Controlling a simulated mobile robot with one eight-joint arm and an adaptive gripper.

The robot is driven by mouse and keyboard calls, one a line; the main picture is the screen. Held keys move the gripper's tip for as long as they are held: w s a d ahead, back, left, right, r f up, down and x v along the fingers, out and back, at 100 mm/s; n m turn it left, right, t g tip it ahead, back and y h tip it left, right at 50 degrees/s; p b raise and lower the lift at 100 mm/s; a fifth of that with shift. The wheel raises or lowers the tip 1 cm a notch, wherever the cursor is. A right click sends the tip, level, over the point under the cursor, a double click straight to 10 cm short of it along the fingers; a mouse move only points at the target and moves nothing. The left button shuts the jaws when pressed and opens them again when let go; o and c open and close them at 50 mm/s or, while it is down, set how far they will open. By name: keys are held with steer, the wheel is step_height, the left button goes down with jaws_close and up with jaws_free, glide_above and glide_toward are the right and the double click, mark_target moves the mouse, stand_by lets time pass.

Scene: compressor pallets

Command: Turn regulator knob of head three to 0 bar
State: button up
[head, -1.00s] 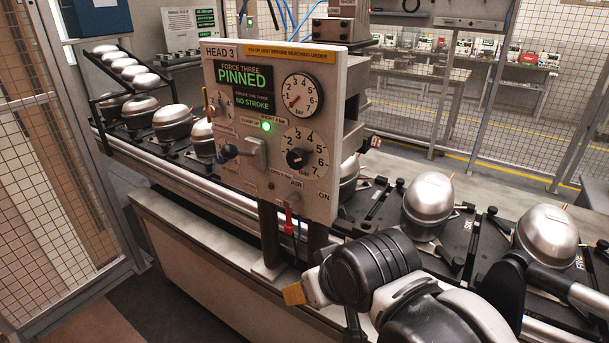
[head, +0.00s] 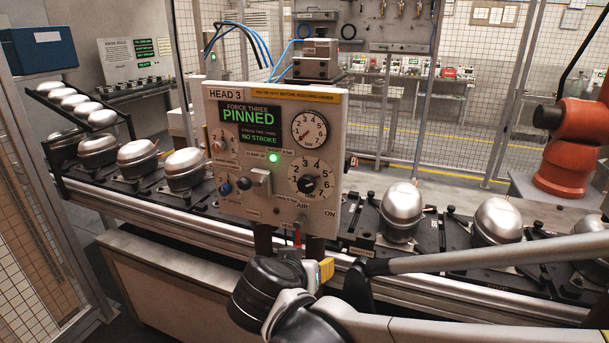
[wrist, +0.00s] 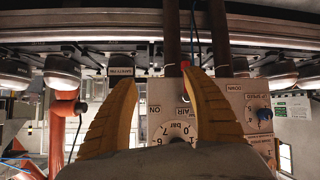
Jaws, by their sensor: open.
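The HEAD 3 panel (head: 250,205) stands upright in the middle of the head view. Its black regulator knob (head: 307,184) sits at the lower right, inside a white numbered dial; its exact setting is too small to read. A round gauge (head: 310,129) is above it, with its needle toward the lower left. My gripper (head: 320,268) is below the panel, apart from the knob, with one yellow finger showing. In the upside-down wrist view, my gripper (wrist: 162,80) is open and empty.
A red-handled AIR lever (head: 297,236) is at the panel's lower edge, close to my gripper. A blue knob (head: 225,188) and lever are at left. Silver compressors (head: 400,210) stand on the conveyor (head: 190,225) on both sides. An orange robot (head: 565,150) is at right.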

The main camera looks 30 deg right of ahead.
steer(key=w+r+m+t+h+p, duration=0.2)
steer(key=w+r+m+h, duration=0.15)
steer(key=r, duration=0.35)
steer(key=m+t+h, duration=0.1)
steer(key=m+h, duration=0.2)
steer(key=m, duration=0.1)
glide_toward(306, 185)
steer(key=d, duration=0.1)
steer(key=shift+n, duration=0.25)
steer(key=b+x, duration=0.1)
steer(key=x, duration=0.9)
steer(key=shift+w+d, duration=0.1)
steer(key=shift+w, duration=0.35)
steer(key=c, duration=1.2)
